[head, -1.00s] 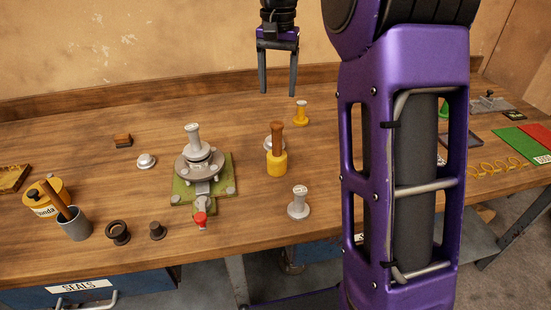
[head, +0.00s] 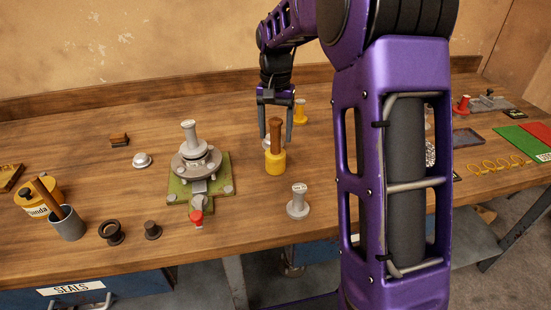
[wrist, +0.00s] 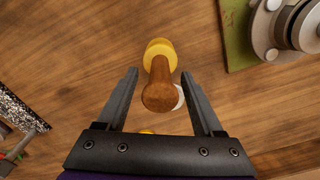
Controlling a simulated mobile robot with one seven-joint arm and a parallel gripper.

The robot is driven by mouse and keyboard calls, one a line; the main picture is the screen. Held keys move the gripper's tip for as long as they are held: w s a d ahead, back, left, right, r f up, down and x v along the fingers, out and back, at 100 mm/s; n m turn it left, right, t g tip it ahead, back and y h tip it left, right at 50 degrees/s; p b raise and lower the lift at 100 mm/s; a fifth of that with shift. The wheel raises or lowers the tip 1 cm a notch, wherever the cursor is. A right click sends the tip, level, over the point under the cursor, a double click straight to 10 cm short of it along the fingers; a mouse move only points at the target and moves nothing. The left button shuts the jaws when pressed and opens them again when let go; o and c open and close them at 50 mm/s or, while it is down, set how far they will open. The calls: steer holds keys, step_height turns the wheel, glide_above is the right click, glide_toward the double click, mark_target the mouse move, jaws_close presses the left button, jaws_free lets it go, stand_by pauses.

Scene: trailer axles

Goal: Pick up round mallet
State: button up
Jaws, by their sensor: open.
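The round mallet stands upright on the wooden bench, its yellow head (head: 275,162) down and its brown wooden handle (head: 276,133) pointing up. In the wrist view its handle top (wrist: 158,96) and yellow head (wrist: 160,50) show between the fingers. My gripper (head: 277,139) is open and points down at the mallet, with one finger on each side of the handle in both views. In the wrist view (wrist: 160,73) gaps show between the handle and both fingers. Nothing is held.
A silver part partly hidden behind the mallet also shows in the wrist view (wrist: 180,98). A yellow stamp-shaped piece (head: 300,114) stands behind. A grey one (head: 298,204) stands in front. A green-based fixture (head: 224,172) is to the left. Bare bench lies between them.

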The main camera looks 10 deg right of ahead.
jaws_close()
stand_by(0.3)
steer(key=shift+r, duration=0.15)
